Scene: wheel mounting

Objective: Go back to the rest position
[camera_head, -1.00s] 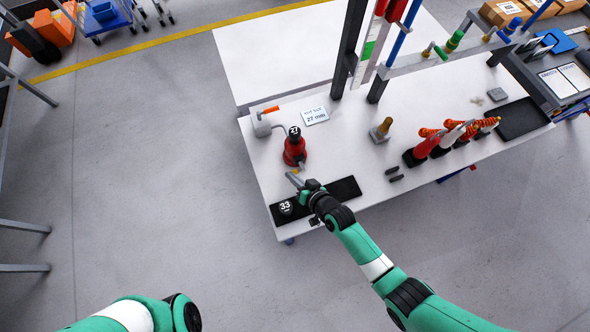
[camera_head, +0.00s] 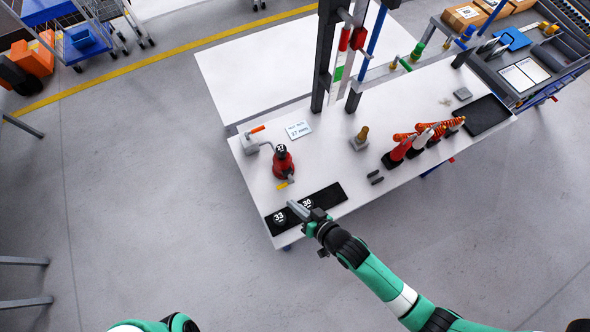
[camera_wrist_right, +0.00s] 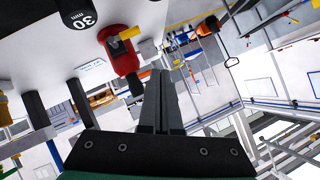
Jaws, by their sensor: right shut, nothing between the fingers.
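My right gripper (camera_head: 299,209) is shut and empty, just over the front edge of the black mat (camera_head: 328,195) on the white table. In the right wrist view its fingers (camera_wrist_right: 160,95) are closed together with nothing between them. My left arm shows only as a piece at the bottom edge of the head view; its gripper is not in view. A black 33 socket (camera_head: 279,217) and a black 30 socket (camera_head: 306,203) sit on the mat. The 30 socket also shows in the right wrist view (camera_wrist_right: 78,12). The red tool (camera_head: 284,166) with a black 27 socket stands upright behind the mat.
The white table (camera_head: 350,175) also carries a nut-size sign (camera_head: 298,130), a brass-coloured part (camera_head: 361,136), several orange-and-red tools (camera_head: 425,135) and a black tray (camera_head: 481,115). Dark posts (camera_head: 325,60) rise at its back. The floor (camera_head: 150,200) left of the table is clear.

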